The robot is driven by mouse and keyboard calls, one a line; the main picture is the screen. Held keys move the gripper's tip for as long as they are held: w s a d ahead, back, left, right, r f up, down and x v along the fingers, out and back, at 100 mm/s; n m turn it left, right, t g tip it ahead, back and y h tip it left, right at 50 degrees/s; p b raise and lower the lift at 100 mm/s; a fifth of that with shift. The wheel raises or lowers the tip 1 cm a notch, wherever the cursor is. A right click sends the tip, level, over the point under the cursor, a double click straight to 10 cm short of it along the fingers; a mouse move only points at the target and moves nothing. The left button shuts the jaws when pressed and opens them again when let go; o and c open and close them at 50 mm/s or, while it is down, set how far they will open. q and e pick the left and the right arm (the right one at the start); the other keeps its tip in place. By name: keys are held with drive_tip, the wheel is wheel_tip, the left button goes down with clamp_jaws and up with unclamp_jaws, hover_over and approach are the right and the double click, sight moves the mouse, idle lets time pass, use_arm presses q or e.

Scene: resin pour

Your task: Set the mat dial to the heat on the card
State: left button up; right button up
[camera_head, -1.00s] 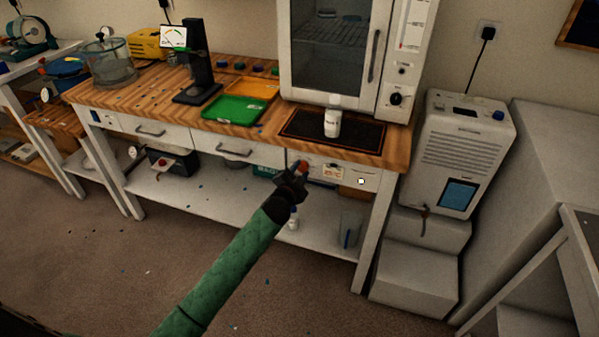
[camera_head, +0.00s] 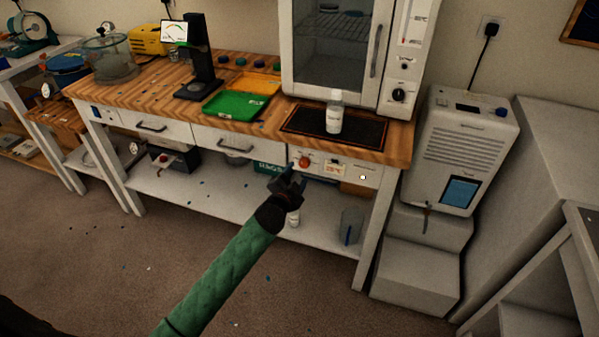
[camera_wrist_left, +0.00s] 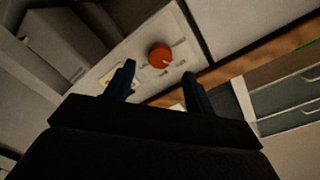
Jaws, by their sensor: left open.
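The orange-red mat dial (camera_head: 304,161) is on the front panel of the bench, below the dark heating mat (camera_head: 361,132). It shows in the left wrist view (camera_wrist_left: 160,56), with a pale pointer mark toward the lower right. The small card (camera_head: 334,170) is on the panel to the right of the dial; its writing is too small to read. My left gripper (camera_head: 288,176) is open and empty, in front of and a little below the dial. In the wrist view its fingers (camera_wrist_left: 159,72) stand apart, with the dial just beyond them, not touched.
A white bottle (camera_head: 334,114) stands on the mat. A white oven (camera_head: 334,52) stands behind it. Green (camera_head: 226,108) and orange trays lie to the left. A drawer (camera_head: 236,146) is left of the panel. A grey machine (camera_head: 460,150) stands on the right.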

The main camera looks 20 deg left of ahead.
use_arm(q)
drive_tip(key=s, duration=0.3)
drive_tip(key=shift+r, duration=0.15)
use_arm(e)
drive_tip(key=shift+a+f, duration=0.4)
drive_tip(key=shift+a, duration=0.05)
use_arm(q)
drive_tip(key=shift+a, duration=0.1)
drive_tip(key=s+a+f+n+g+y, duration=0.3)
drive_tip(key=s+f+n+g, duration=0.1)
drive_tip(key=n+g, duration=0.1)
drive_tip(key=s+d+f+n+g+h, duration=0.1)
drive_tip(key=s+d+f+g, duration=0.1)
drive_tip(key=s, duration=1)
drive_tip(key=s+d+f+n+g+h+p, duration=0.1)
drive_tip(key=s+d+g, duration=0.3)
drive_tip(key=s, duration=0.9)
drive_tip(key=s+d+f+n+g+h+p, duration=0.1)
drive_tip(key=s+d+f+g, duration=0.3)
drive_tip(key=s, duration=0.9)
drive_tip(key=d, duration=0.3)
drive_tip(key=shift+s+h, duration=0.15)
drive_tip(key=shift+h, duration=0.15)
use_arm(e)
drive_tip(key=shift+g+h, duration=0.4)
drive_tip(key=d+r, duration=0.2)
drive_tip(key=s+d+r, duration=0.1)
drive_tip(key=r, duration=0.1)
drive_tip(key=shift+s+d+r, duration=0.15)
drive_tip(key=shift+d, duration=0.25)
